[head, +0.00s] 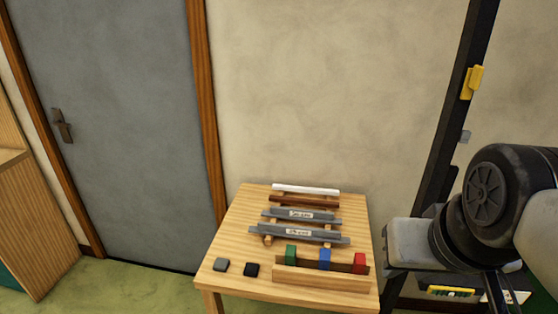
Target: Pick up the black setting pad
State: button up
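The black setting pad (252,270) is a small dark block lying on the front left part of the wooden table (236,222). A similar grey pad (221,265) lies just to its left, with a small gap between them. A wooden tray (320,278) stands a little to its right. My arm comes in from the right edge of the head view, right of the table. My gripper's fingers are not visible, so I cannot see their state.
Two labelled grey bars (304,234), a brown bar (304,200) and a white bar (305,188) lie across wooden rails. Green (291,255), blue (325,259) and red (359,263) blocks stand at the tray. A dark frame (458,110) rises at right.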

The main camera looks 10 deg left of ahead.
aim_at(251, 270)
jog(key=u, duration=1)
jog(key=j+z, duration=0.3)
jog(key=j, duration=0.15)
jog(key=j+z, duration=0.25)
jog(key=j, duration=0.25)
